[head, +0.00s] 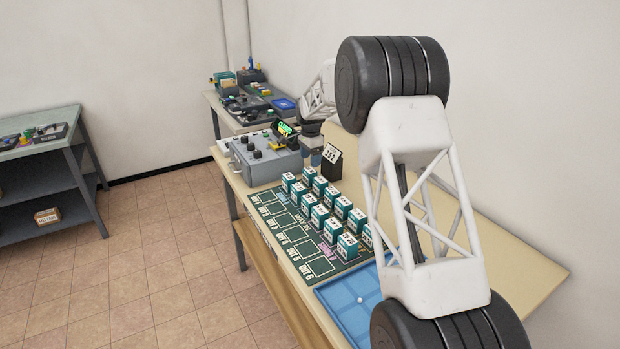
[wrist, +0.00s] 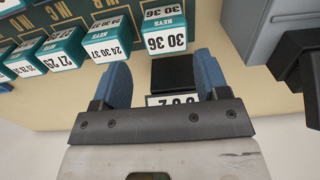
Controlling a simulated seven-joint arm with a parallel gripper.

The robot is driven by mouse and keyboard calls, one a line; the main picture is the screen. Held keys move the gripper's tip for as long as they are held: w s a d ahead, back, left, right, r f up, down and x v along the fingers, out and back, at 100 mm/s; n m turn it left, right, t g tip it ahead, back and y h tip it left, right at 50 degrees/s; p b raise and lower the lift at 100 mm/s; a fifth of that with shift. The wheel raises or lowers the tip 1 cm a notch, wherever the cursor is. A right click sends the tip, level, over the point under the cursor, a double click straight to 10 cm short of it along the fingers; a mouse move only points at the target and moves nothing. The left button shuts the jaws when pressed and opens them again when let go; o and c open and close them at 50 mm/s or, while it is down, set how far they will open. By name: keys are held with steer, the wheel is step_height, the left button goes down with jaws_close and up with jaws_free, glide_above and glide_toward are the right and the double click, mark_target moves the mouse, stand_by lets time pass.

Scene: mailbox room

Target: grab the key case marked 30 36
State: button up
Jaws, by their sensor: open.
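The key case marked 30 36 (wrist: 166,40) is a teal and white box at the top middle of the wrist view, its number upside down. It stands at the end of a row of similar cases. In the head view the labels are too small to read; it appears to be the far end case (head: 309,173). My gripper (wrist: 162,75) is open, with its blue fingers apart. The case lies beyond the fingertips, not between them. A black number stand (wrist: 172,73) shows in the gap between the fingers; I cannot tell its depth.
Cases marked 24 30 (wrist: 107,45) and 21 25 (wrist: 62,50) stand in the same row. A grey control box (head: 265,157) stands beside the green board (head: 255,205) on the table. A blue tray (head: 335,297) lies at the near end.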

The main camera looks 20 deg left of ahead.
mark_target(310, 170)
steer(key=shift+w+a+f, duration=0.1)
steer(key=shift+a+f, duration=0.1)
steer(key=shift+f, duration=1.25)
steer(key=shift+f, duration=0.15)
steer(key=shift+w+f, duration=0.2)
steer(key=shift+f, duration=2.3)
